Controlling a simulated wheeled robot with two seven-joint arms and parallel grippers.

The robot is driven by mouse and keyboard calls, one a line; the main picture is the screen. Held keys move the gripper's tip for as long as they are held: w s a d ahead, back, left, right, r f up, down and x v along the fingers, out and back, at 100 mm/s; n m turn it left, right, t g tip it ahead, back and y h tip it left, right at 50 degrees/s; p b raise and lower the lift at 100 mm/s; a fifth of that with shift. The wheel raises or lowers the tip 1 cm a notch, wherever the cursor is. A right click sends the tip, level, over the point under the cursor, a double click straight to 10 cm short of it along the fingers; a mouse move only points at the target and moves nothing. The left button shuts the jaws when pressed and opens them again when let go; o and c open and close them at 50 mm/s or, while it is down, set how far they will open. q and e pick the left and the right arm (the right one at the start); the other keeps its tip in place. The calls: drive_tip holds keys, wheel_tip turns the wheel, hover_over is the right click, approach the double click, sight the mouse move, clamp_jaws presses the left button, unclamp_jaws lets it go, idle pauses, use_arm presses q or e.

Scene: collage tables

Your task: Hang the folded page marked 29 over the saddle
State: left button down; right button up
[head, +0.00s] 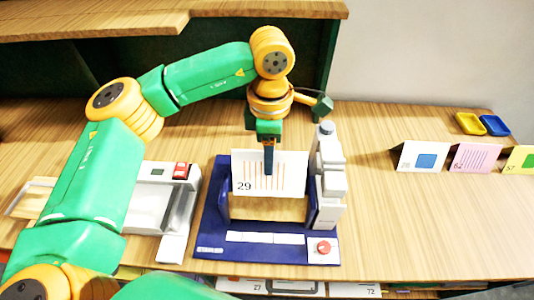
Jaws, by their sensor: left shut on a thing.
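The folded page marked 29 (292,175) is white with orange stripes and faces me, upright. My left gripper (268,170) comes down from above and is shut on the page near the middle of its upper edge. The saddle (265,209), a wood-coloured block between dark blue end pieces, stands on a dark blue base. The page is in front of or over the saddle's upper part and hides it, so I cannot tell whether they touch. My right gripper is not in view.
A grey column (329,178) stands right of the saddle, close to the page. A red button (323,247) is at the base's front right. A silver device (165,200) is at left. Other folded pages (474,157) and small trays (470,124) stand at right; the table between is clear.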

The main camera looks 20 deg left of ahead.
sight(267, 180)
use_arm(q)
drive_tip(key=shift+s+f+b, duration=0.95)
drive_tip(key=shift+s+f, duration=0.1)
drive_tip(key=shift+f, duration=0.15)
drive_tip(key=f+b, duration=0.1)
drive_tip(key=f, duration=0.1)
drive_tip(key=w+f+b, duration=0.1)
drive_tip(key=f+b, duration=0.1)
drive_tip(key=f, duration=0.1)
drive_tip(key=shift+f, duration=0.1)
drive_tip(key=f+b, duration=0.2)
drive_tip(key=b, duration=0.1)
drive_tip(key=f+b, duration=0.3)
drive_tip(key=shift+s+f, duration=0.2)
drive_tip(key=shift+f, duration=0.15)
drive_tip(key=shift+w+f, duration=0.1)
drive_tip(key=shift+f, duration=0.3)
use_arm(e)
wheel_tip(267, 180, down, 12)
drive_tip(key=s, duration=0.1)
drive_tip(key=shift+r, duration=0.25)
use_arm(q)
drive_tip(key=shift+r, duration=0.15)
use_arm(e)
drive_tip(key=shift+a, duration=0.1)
use_arm(q)
drive_tip(key=shift+c, duration=1.3)
unclamp_jaws()
